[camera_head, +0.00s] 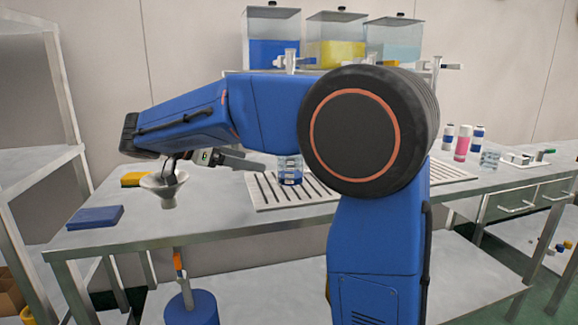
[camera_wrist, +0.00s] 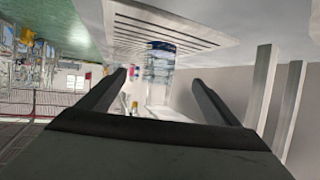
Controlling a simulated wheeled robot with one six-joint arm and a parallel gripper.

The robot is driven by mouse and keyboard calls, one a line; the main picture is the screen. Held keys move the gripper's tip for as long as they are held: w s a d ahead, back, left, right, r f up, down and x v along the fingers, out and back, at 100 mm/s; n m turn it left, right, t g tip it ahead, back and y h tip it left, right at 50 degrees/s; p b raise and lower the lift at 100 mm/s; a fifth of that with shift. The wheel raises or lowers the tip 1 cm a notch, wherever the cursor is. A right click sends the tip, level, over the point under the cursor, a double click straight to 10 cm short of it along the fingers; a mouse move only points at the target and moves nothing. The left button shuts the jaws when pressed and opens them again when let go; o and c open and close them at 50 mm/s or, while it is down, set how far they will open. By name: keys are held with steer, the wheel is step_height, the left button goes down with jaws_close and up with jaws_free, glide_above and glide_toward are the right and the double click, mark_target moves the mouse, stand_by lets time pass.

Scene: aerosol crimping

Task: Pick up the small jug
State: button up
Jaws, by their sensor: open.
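A small clear jug with blue liquid (camera_head: 290,170) stands upright on the slotted drain grate, partly behind my arm's joint in the head view. It also shows in the wrist view (camera_wrist: 160,64), where the picture is tipped over and the jug lies between and beyond the two fingers. My gripper (camera_head: 248,161) is open and empty, to the left of the jug. In the wrist view my gripper (camera_wrist: 161,80) has its fingers apart, one on each side of the jug. A gap to the jug seems to remain; the jug's handle cannot be made out.
A blue pad (camera_head: 95,218) and a yellow sponge (camera_head: 134,179) lie left on the bench. Tanks (camera_head: 273,52) stand at the back; spray cans (camera_head: 463,143) and a clear beaker (camera_head: 490,159) stand right.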

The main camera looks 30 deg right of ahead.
mark_target(279, 167)
steer(key=x, duration=1.2)
steer(key=shift+x, duration=2.65)
steer(key=shift+w+r, duration=0.1)
steer(key=shift+r, duration=0.05)
steer(key=c, duration=1.3)
